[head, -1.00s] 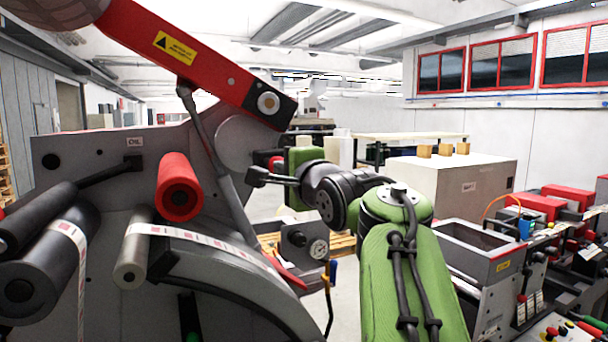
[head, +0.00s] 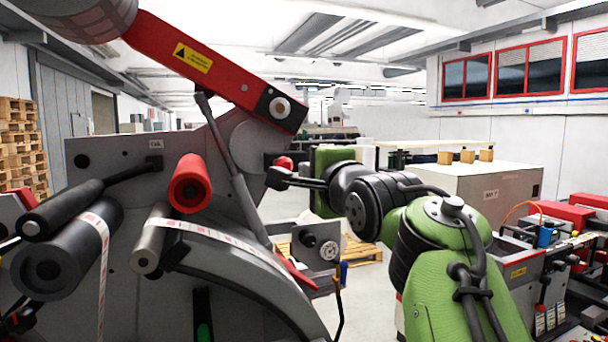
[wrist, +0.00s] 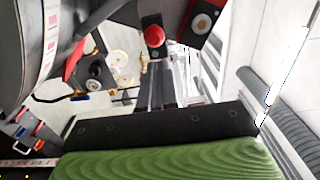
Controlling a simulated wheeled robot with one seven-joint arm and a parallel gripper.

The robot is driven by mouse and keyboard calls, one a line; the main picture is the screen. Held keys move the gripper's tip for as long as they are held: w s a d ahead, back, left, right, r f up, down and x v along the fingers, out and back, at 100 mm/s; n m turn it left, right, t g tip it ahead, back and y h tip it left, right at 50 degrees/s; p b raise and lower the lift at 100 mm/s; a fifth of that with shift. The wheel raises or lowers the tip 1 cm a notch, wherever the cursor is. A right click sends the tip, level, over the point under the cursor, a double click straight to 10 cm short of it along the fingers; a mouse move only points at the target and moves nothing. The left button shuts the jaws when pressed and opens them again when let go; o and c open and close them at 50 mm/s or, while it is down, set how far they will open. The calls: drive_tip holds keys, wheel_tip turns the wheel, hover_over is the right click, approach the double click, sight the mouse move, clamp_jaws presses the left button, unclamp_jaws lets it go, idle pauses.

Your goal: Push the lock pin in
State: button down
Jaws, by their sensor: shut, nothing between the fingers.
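A red round knob (head: 284,163), which looks like the lock pin's head, shows just behind my gripper in the head view. In the wrist view the red knob (wrist: 154,36) stands beyond the fingertips, on the machine under the red arm. My gripper (head: 279,177) is shut and empty, pointing left. Its dark fingers (wrist: 155,75) show in the wrist view, with the tips a little short of the knob and no clear contact. How deep the pin sits is hidden.
The red swing arm (head: 210,62) slopes above my gripper. A red roller (head: 189,184) and the grey side plate (head: 130,235) are at left. A small panel with a gauge (head: 320,248) lies below. Open floor shows between machine and cabinet (head: 470,190).

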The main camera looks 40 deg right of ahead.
drive_tip(key=b+v, duration=0.1)
drive_tip(key=v, duration=0.5)
drive_tip(key=a+f+n+g+y+b, duration=0.1)
drive_tip(key=a+f+n+g+y, duration=0.2)
drive_tip(key=f, duration=0.4)
drive_tip(key=a+f+n+g, duration=0.1)
drive_tip(key=a+f+n, duration=0.3)
drive_tip(key=f, duration=0.3)
drive_tip(key=a+f+n+g+y+b, duration=0.1)
drive_tip(key=a+f+n+y, duration=0.2)
drive_tip(key=f, duration=0.5)
drive_tip(key=s+a+f+n+g, duration=0.3)
drive_tip(key=s+f+n, duration=0.2)
drive_tip(key=f, duration=0.4)
drive_tip(key=s+a+f+n+g, duration=0.3)
drive_tip(key=s+f+n, duration=0.3)
drive_tip(key=f, duration=0.4)
drive_tip(key=shift+s+a+g+h+b, duration=0.3)
drive_tip(key=shift+s+a+g+b, duration=0.1)
drive_tip(key=shift+s+a, duration=0.3)
